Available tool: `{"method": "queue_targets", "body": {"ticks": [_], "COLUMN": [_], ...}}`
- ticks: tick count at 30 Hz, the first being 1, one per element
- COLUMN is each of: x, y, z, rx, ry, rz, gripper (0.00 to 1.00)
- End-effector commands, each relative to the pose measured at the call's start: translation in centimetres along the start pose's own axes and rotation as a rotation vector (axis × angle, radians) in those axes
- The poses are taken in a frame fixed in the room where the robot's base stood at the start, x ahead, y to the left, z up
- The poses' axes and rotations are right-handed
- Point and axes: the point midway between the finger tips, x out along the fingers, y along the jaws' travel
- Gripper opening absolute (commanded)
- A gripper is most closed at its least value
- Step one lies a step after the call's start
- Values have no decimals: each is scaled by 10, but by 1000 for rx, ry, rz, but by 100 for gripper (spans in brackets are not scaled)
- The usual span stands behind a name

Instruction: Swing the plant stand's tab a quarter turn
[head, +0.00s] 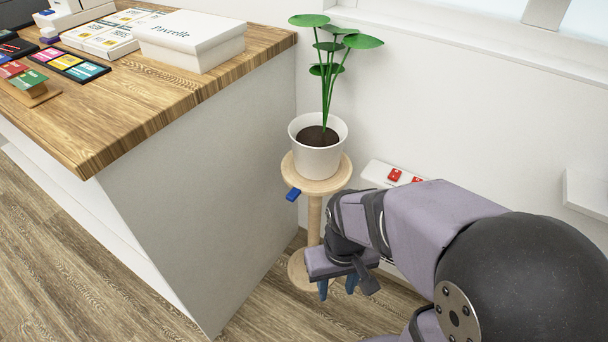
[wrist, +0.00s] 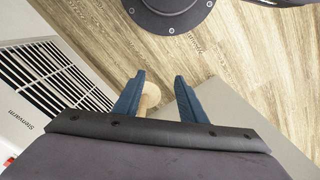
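The plant stand (head: 314,215) is pale wood with a round top, a thin post and a round base. A small blue tab (head: 293,194) sticks out from under the left front of its top. A white pot (head: 318,155) with a green leafy plant stands on top. My gripper (head: 337,286) is low in front of the stand, below and right of the tab, fingers pointing down. In the wrist view my gripper (wrist: 158,88) has its two blue fingers apart, with no object held. Part of a pale wooden round piece (wrist: 150,97), apparently the stand's base, shows between them. The tab is not visible there.
A counter (head: 200,190) with a wooden top stands left of the stand. A white heater (head: 374,170) with red switches is behind my arm; its grille also shows in the wrist view (wrist: 55,80). Bare wood floor (head: 110,275) lies in front of the counter.

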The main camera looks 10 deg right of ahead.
Motion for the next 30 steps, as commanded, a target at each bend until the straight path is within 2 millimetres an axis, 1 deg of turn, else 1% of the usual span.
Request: {"method": "queue_targets", "body": {"ticks": [1,4,6,7,8,11,14,15,17,18,20,21,23,24,26,27,30], "x": [-12,-21,-27,-30,-34,-45,-53,-55,-57,-57,-57,-57,-59,-61,-72,-84,-109], "y": [-1,-3,-5,-6,-7,-11,-17,-19,-23,-26,-29,-31,-34,-35,-37,-39,-41], "z": [3,14,25,26,24,2,-34,-52,-79,-98,-125,-144,-172,-190,-216,-234,-263], "rx": [-5,-16,-26,-31,-36,-51,-65,-69,-60,-43,-2,32,93,139,214,269,422], "ry": [-16,-82,-150,-175,-195,-227,-227,-223,-210,-198,-175,-156,-122,-96,-52,-17,39], "rz": [0,1,2,3,4,6,8,8,10,12,15,16,17,15,11,4,-11], "gripper": [38,38,38,38,38,38,38,38,38,38,38,38,38,38,38,38,38]}}
